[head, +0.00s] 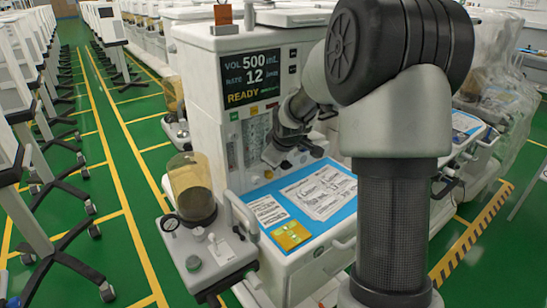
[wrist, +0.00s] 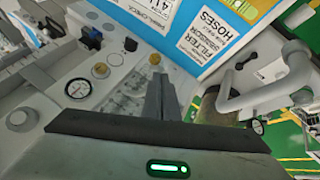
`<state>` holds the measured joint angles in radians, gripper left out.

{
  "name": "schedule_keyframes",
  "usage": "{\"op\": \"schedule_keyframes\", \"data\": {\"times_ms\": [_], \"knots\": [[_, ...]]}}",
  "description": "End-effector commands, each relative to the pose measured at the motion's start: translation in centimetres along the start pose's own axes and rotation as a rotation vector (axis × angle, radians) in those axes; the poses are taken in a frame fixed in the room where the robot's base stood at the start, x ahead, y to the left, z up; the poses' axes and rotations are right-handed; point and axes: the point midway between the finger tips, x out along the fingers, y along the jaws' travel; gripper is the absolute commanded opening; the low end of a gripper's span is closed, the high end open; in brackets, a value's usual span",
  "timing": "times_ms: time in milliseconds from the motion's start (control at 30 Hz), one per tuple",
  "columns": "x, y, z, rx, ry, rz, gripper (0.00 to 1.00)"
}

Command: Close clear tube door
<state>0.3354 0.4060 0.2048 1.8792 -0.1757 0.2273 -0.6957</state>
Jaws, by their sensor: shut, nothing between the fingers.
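The clear tube door (head: 256,138) is on the front of the white anaesthesia cart (head: 195,80), below the screen, with upright tubes showing there. I cannot tell how far it stands open. In the wrist view a clear, streaked panel (wrist: 125,92) that looks like this door lies just left of my fingers. My gripper (head: 268,157) is in front of the cart, close to the door's right side, and partly hides that area. In the wrist view my gripper (wrist: 161,82) has its fingers together with nothing between them. I cannot tell whether they touch the door.
A blue work surface (head: 285,195) with paper sheets and a yellow pad lies below my gripper. An amber canister (head: 192,190) stands at the cart's left. A round gauge (wrist: 78,88) and knobs are near the panel. The green aisle floor (head: 110,140) is open at left.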

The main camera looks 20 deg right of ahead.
Motion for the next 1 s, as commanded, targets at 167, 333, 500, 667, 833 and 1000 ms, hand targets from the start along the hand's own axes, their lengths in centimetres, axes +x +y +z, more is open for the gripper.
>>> {"op": "schedule_keyframes", "data": {"times_ms": [167, 333, 500, 667, 833, 1000], "knots": [[0.2, 1.1, 0.0, -0.006, 0.003, -0.004, 0.0], [0.6, 2.0, 0.2, -0.006, 0.002, -0.004, 0.0], [1.1, 3.1, 0.4, -0.064, 0.036, -0.037, 0.0], [1.6, 4.0, 0.2, -0.114, 0.061, -0.06, 0.0], [2.3, 5.0, 0.0, -0.113, 0.061, -0.059, 0.0], [3.2, 6.5, -0.1, -0.178, 0.101, -0.1, 0.0]]}}
